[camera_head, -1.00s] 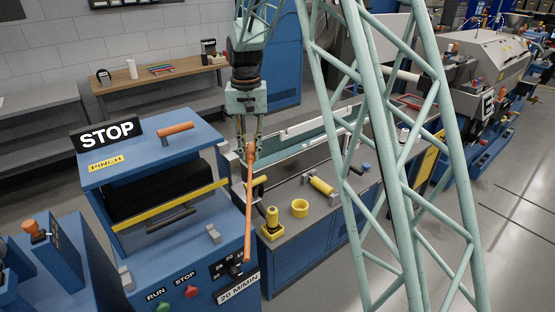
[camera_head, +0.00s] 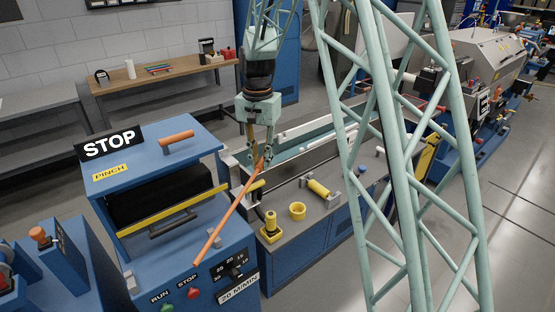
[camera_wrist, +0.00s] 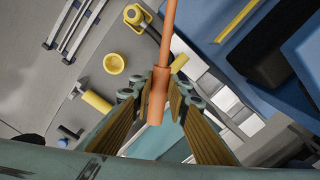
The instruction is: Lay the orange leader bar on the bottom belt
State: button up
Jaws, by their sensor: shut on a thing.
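The orange leader bar (camera_head: 229,215) is a long thin rod with a thicker end. My gripper (camera_head: 259,162) is shut on that thicker end. In the head view the bar slants from my gripper down and left, in front of the blue pinch machine (camera_head: 150,185). In the wrist view the bar (camera_wrist: 167,40) runs from between my gripper's fingers (camera_wrist: 160,98) out past the top edge. The pinch machine has a yellow bar and a black block in its opening. I cannot tell which part is the bottom belt; the opening's inside is mostly hidden.
A grey-topped bench (camera_head: 325,207) holds a yellow ring (camera_head: 297,211), a yellow-capped post (camera_head: 270,224) and a yellow roller (camera_head: 318,188). A trough (camera_head: 310,140) lies behind them. My green lattice column blocks the right middle. The machine front has run and stop buttons (camera_head: 193,293).

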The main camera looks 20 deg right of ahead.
jog(key=s+d+r+m+p, duration=0.2)
jog(key=s+d+m+p, duration=0.1)
jog(key=s+m+p, duration=0.2)
jog(key=shift+s+d+m+p, duration=0.2)
jog(key=shift+s+m+p, duration=0.15)
jog(key=shift+s+m, duration=0.55)
jog(key=shift+w+a+f, duration=0.1)
jog(key=shift+w, duration=0.1)
jog(key=shift+w+a+f, duration=0.3)
jog(key=shift+w+a, duration=0.1)
jog(key=shift+w, duration=0.95)
jog(key=shift+w+a+f, duration=0.35)
jog(key=shift+w+a, duration=0.1)
jog(key=shift+w, duration=0.9)
jog(key=shift+w+a+f, duration=0.3)
jog(key=shift+w+a, duration=0.1)
jog(key=shift+w, duration=0.95)
jog(key=w+a+f+p, duration=0.1)
jog(key=w+a+p, duration=0.2)
jog(key=w, duration=1.1)
jog(key=shift+w+a+f, duration=0.15)
jog(key=shift+a+f, duration=0.15)
jog(key=shift+a, duration=0.35)
jog(key=shift+f, duration=0.1)
